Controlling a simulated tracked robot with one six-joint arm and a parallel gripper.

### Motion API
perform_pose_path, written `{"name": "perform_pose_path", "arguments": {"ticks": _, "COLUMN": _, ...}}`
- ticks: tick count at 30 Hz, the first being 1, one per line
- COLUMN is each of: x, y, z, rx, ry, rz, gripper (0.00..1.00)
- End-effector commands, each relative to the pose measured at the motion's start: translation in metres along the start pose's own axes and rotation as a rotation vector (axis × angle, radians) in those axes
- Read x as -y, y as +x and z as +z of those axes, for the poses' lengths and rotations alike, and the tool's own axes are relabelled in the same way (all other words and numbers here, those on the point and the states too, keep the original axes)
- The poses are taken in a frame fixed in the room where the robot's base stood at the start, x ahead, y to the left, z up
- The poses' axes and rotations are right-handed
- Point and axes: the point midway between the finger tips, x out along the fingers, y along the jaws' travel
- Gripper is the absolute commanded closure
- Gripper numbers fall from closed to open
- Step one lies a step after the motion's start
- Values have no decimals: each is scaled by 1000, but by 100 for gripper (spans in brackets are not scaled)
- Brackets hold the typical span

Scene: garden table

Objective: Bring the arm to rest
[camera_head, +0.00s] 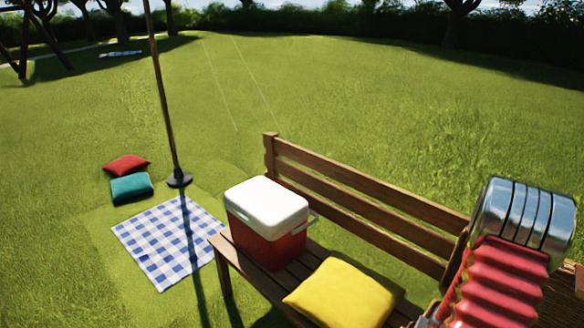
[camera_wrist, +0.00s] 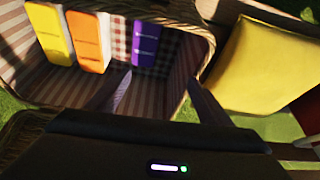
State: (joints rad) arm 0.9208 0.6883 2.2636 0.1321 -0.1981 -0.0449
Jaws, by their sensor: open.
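My arm (camera_head: 510,245), with a silver joint and red ribbed sleeve, stands at the right of the head view. My gripper is not clearly visible there. In the wrist view my gripper (camera_wrist: 158,84) is open, its two dark fingers apart with nothing between them. The fingers point toward a wicker basket (camera_wrist: 190,62) with a striped and checked lining. Inside the basket are a yellow carton (camera_wrist: 50,33), an orange carton (camera_wrist: 88,42) and a purple carton (camera_wrist: 145,43). I cannot tell how far the fingertips are from them.
A wooden bench (camera_head: 365,205) holds a red cooler (camera_head: 266,240) with a white lid and a yellow cushion (camera_head: 341,296). Beyond its left end are a checked blanket (camera_head: 168,245), a red cushion (camera_head: 126,165), a teal cushion (camera_head: 131,188) and a pole (camera_head: 162,100). Open lawn lies behind.

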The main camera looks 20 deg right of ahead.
Motion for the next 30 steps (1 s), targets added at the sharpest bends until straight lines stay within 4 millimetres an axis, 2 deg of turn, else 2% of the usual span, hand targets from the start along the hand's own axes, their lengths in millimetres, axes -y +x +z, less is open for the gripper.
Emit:
{"name": "perform_pose_path", "arguments": {"ticks": 1, "x": 12, "y": -12, "z": -7, "rx": -8, "ry": -22, "rz": -12, "gripper": 27}}
{"name": "perform_pose_path", "arguments": {"ticks": 6, "x": 48, "y": -48, "z": -20, "rx": -13, "ry": -88, "rz": -49, "gripper": 27}}
{"name": "perform_pose_path", "arguments": {"ticks": 13, "x": 99, "y": -106, "z": -29, "rx": -22, "ry": -187, "rz": -102, "gripper": 27}}
{"name": "perform_pose_path", "arguments": {"ticks": 20, "x": 145, "y": -165, "z": -25, "rx": -30, "ry": -287, "rz": -154, "gripper": 27}}
{"name": "perform_pose_path", "arguments": {"ticks": 30, "x": 197, "y": -254, "z": -1, "rx": -41, "ry": -433, "rz": -223, "gripper": 27}}
